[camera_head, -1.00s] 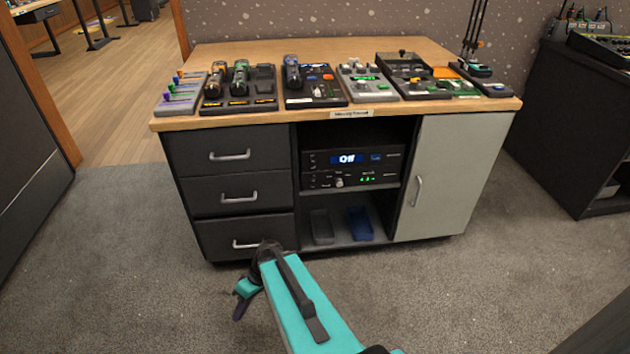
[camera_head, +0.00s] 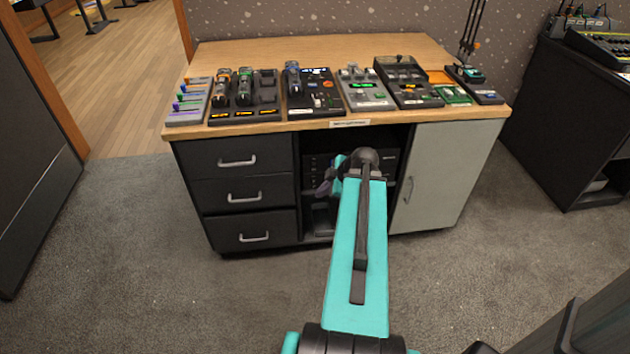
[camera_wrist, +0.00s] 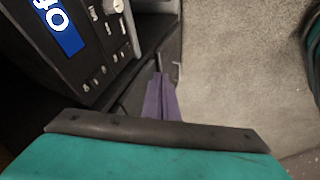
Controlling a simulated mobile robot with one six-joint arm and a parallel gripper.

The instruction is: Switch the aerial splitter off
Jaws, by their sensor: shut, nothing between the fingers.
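A black rack unit (camera_head: 316,162) stands in the open bay of the desk. My arm hides most of its front in the head view. In the wrist view the unit (camera_wrist: 84,72) shows at upper left, with a blue display (camera_wrist: 58,24) whose lettering is turned and cut off, a pale knob (camera_wrist: 118,6) and small switches. No readable label tells me which device is the aerial splitter. My gripper (camera_head: 323,188) is in front of the bay. Its purple fingers (camera_wrist: 160,98) are together and empty, beside the unit's front; contact cannot be told.
The desk top (camera_head: 330,50) carries several fader and control panels (camera_head: 315,92). Drawers (camera_head: 245,195) with handles flank the bay on the left, a closed grey door (camera_head: 450,170) on the right. Carpet (camera_head: 200,300) in front is clear. A dark cabinet (camera_head: 575,120) stands at right.

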